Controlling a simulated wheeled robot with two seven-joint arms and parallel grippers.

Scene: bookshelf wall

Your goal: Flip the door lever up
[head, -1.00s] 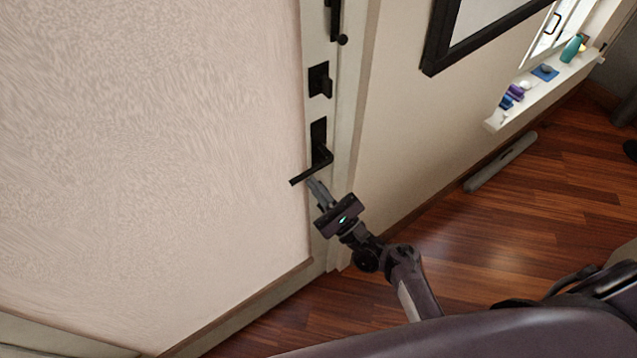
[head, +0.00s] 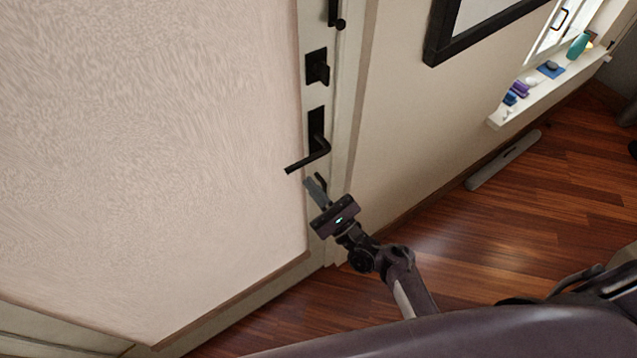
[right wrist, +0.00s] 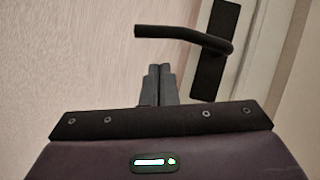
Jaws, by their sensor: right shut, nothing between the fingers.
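The black door lever (head: 310,160) sticks out to the left from its black plate on the door's edge in the head view. It also shows in the right wrist view (right wrist: 180,34), roughly level, with its bent end at the plate on the right. My right gripper (head: 311,182) is just below the lever in the head view. In the right wrist view its two fingers (right wrist: 158,70) are together, with nothing between them, below the lever's bar. A small gap shows between fingertips and bar. My left gripper is out of view.
A black lock knob (head: 317,68) sits on the door above the lever. The pale door (head: 150,150) fills the left side. A framed picture (head: 480,30) hangs on the wall, and a white sill (head: 545,92) holds small objects.

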